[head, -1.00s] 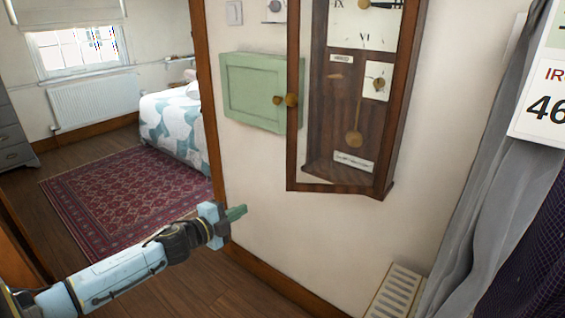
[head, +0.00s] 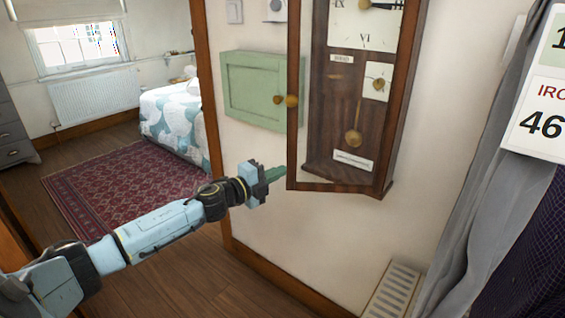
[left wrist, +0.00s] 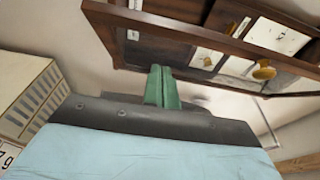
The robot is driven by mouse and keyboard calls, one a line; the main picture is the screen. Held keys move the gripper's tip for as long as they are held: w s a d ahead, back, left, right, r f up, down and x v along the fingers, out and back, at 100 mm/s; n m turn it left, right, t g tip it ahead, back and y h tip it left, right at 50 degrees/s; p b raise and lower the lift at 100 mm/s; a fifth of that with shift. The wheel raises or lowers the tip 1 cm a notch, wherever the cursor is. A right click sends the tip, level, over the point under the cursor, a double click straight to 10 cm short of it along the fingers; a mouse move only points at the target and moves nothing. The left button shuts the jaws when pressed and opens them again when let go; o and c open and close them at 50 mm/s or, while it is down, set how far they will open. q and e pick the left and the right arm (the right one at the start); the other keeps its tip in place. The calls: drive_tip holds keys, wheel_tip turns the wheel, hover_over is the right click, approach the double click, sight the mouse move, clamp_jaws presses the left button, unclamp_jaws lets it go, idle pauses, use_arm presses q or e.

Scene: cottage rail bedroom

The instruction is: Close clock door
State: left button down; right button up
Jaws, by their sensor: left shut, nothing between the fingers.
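The wall clock (head: 341,130) is a tall dark wooden case with a white dial and a brass pendulum (head: 353,138). Its framed clock door (head: 292,60) stands ajar, its free left edge out from the case, with a round brass knob (head: 291,101) on that edge. My left gripper (head: 285,172) is shut and empty, its green fingers just left of the door's lower left corner. In the left wrist view, the green fingertips (left wrist: 162,72) are close to the door's lower frame (left wrist: 150,22); I cannot tell whether they touch. My right gripper is not in view.
A green wall cabinet (head: 255,90) hangs left of the clock. A grey curtain (head: 470,150) and a printed card (head: 540,110) are on the right. A white vented box (head: 393,290) stands below. The wall under the clock is clear.

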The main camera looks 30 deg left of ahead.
sight(293, 159)
use_arm(q)
drive_tip(key=shift+w+a, duration=0.25)
drive_tip(key=shift+w, duration=0.6)
drive_tip(key=shift+w+a, duration=0.2)
drive_tip(key=shift+w, duration=0.6)
drive_tip(key=shift+w+a, duration=0.25)
drive_tip(key=shift+w, duration=0.6)
